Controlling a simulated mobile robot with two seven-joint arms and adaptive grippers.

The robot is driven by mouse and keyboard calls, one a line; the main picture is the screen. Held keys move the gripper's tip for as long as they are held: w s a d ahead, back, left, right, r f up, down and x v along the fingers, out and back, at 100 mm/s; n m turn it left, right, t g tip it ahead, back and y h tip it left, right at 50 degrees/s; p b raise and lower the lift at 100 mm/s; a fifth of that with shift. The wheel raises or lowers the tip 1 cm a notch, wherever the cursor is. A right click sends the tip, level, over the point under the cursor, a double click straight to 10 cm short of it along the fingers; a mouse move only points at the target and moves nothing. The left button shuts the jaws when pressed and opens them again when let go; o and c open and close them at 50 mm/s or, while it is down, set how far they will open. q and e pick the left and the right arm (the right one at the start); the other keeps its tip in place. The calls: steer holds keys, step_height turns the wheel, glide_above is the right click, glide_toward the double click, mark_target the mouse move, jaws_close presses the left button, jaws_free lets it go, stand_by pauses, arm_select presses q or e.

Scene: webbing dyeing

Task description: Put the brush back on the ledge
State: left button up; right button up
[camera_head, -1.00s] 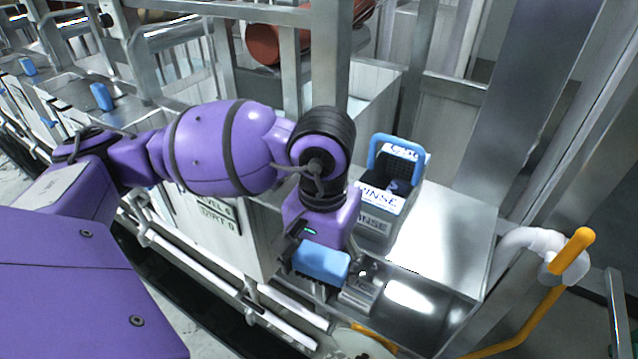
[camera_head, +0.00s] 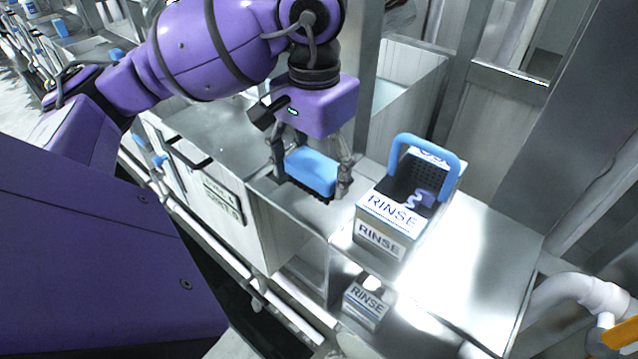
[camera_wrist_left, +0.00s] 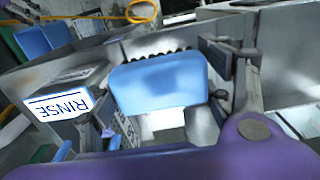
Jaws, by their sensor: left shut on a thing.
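The brush (camera_head: 312,170) has a blue back and black bristles that point down. My left gripper (camera_head: 311,174) is shut on it, with one finger at each end. The wrist view also shows the blue brush (camera_wrist_left: 160,84) between the fingers. The brush is over the steel ledge (camera_head: 292,207), left of the large RINSE container. I cannot tell whether the bristles touch the ledge. My right gripper is not in view.
A large RINSE container (camera_head: 380,240) with a blue handle stands right of the brush. A smaller RINSE box (camera_head: 366,306) is lower in front. Bare steel worktop (camera_head: 480,262) lies to the right. A steel post and a pale tank (camera_head: 410,85) are behind.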

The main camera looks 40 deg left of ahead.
mark_target(318, 173)
arm_select(q)
steer(key=w+f, duration=0.1)
steer(key=w+a+f, duration=0.1)
steer(key=f, duration=0.1)
steer(key=shift+w+a+f, duration=0.1)
steer(key=shift+w, duration=0.1)
steer(key=shift+w+a+f, duration=0.1)
steer(key=shift+w+f, duration=0.05)
steer(key=shift+f, duration=1.6)
steer(key=shift+f, duration=0.25)
steer(key=o, duration=1.1)
steer(key=shift+r, duration=0.1)
step_height(318, 173, up, 12)
steer(key=shift+r, duration=0.2)
